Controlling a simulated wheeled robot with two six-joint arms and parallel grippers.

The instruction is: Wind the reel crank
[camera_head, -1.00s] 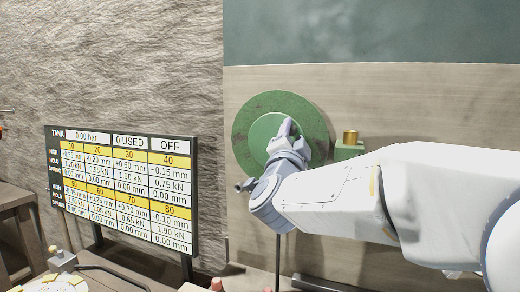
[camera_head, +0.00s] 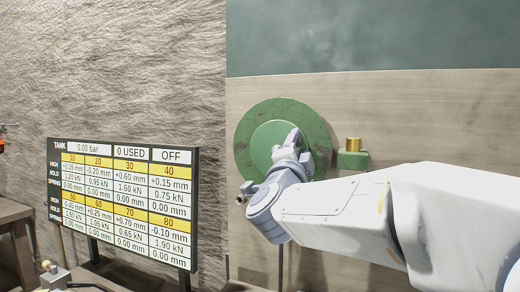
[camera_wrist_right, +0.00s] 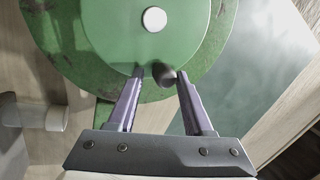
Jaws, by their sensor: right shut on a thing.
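The reel is a green disc (camera_head: 255,130) on the wooden wall panel, with a smaller lighter green face in front. It fills the top of the right wrist view (camera_wrist_right: 110,30), with a white round hub (camera_wrist_right: 154,19). My right gripper (camera_head: 292,141) is in front of the disc, over its right part. In the head view the hand hides the handle and part of the disc. My left gripper is not in view.
A green block with a brass cylinder (camera_head: 353,146) is right of the reel, close above my right arm. A readout board (camera_head: 122,205) stands at left, showing TANK 0.00 bar, 0 USED and OFF. A wooden stand (camera_head: 15,240) is at the left edge.

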